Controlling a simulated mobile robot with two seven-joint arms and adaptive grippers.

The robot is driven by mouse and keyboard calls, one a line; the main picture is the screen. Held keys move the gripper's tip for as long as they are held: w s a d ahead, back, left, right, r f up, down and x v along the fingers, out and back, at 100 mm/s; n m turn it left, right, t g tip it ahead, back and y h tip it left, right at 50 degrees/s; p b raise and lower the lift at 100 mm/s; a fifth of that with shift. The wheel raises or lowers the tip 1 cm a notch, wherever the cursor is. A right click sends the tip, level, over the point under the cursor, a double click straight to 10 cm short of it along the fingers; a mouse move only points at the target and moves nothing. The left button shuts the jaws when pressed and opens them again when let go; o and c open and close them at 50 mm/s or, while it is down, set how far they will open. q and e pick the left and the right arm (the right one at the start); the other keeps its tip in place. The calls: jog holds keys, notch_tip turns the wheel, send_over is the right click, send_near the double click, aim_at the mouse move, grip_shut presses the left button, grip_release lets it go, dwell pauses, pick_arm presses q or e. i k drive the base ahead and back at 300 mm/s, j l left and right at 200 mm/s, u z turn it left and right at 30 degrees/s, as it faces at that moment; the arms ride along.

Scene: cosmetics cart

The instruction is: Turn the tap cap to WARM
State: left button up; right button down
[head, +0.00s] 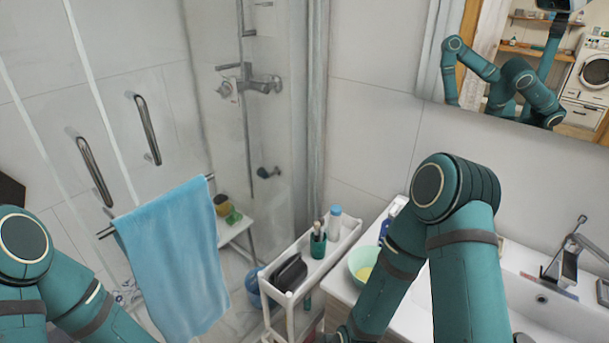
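A chrome tap (568,264) stands at the far right, behind the white sink basin (520,300). A thin lever rises from its top, and a small strip with reddish and bluish parts lies at its base. I cannot read any WARM marking at this size. A second chrome mixer (258,84) is on the shower wall. My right arm is bent in front of the counter, left of the tap and apart from it. My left arm is at the lower left.
A white cart (350,234) holds a black case (289,273), a green cup (318,245) and a bottle (335,222). A pale green bowl (363,262) sits on the counter's left part. A blue towel (178,255) hangs on the shower door. A mirror (500,65) is above the sink.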

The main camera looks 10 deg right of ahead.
aim_at(569, 242)
jog(key=z, duration=2.95)
jog(key=k+j+z, duration=0.2)
jog(key=z, duration=0.2)
jog(key=k+j+z, duration=0.2)
jog(key=z, duration=0.25)
